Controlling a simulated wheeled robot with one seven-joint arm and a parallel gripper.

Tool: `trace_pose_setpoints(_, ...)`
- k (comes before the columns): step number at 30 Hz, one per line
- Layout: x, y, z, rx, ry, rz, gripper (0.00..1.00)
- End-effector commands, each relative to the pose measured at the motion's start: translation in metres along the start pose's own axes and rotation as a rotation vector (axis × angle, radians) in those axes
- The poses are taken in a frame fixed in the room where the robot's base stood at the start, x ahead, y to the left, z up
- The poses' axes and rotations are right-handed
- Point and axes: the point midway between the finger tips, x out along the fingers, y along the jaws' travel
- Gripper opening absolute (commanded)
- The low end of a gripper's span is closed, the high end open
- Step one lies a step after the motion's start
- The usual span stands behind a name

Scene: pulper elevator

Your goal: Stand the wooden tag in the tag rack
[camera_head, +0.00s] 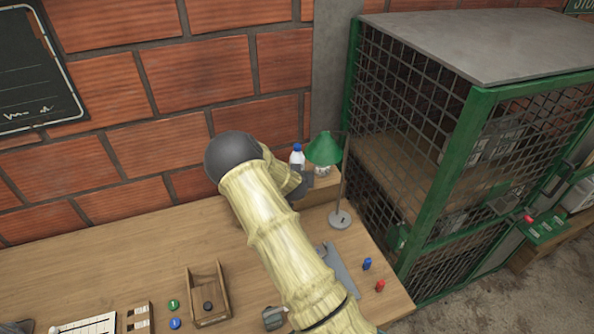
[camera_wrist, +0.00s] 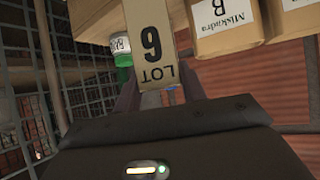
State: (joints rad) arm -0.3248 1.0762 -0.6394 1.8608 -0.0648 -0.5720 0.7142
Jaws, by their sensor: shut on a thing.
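In the wrist view my gripper (camera_wrist: 158,88) is shut on a pale wooden tag (camera_wrist: 153,30) marked LOT with a large digit, a 6 or an upside-down 9. The tag sticks out beyond the dark fingers. In the head view my arm hides most of the hand; a dark part of my gripper (camera_head: 303,184) shows beside the green lamp, above the back of the bench. I cannot surely tell the tag rack; a small slotted wooden piece (camera_head: 139,319) lies at the front left of the bench.
Cardboard boxes with upside-down labels (camera_wrist: 222,28) are close to the tag's right. A bottle (camera_head: 297,156), green lamp (camera_head: 324,149) and lamp post base (camera_head: 340,219) stand at the back. A wooden tray (camera_head: 222,312) and green mesh cage (camera_head: 432,215) flank my arm.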

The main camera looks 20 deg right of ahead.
Motion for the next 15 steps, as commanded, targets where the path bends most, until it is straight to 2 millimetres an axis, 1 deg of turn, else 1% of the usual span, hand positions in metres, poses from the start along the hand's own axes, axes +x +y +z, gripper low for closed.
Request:
trace_pose_setpoints(1,-0.008,-0.001,0.01,0.001,-0.001,-0.001,0.03)
trace_pose_setpoints(6,-0.039,-0.001,0.031,0.002,-0.001,0.0,0.03)
trace_pose_setpoints(12,-0.07,-0.001,0.051,0.001,0.0,-0.001,0.03)
trace_pose_setpoints(15,-0.081,-0.001,0.057,0.001,0.001,-0.001,0.03)
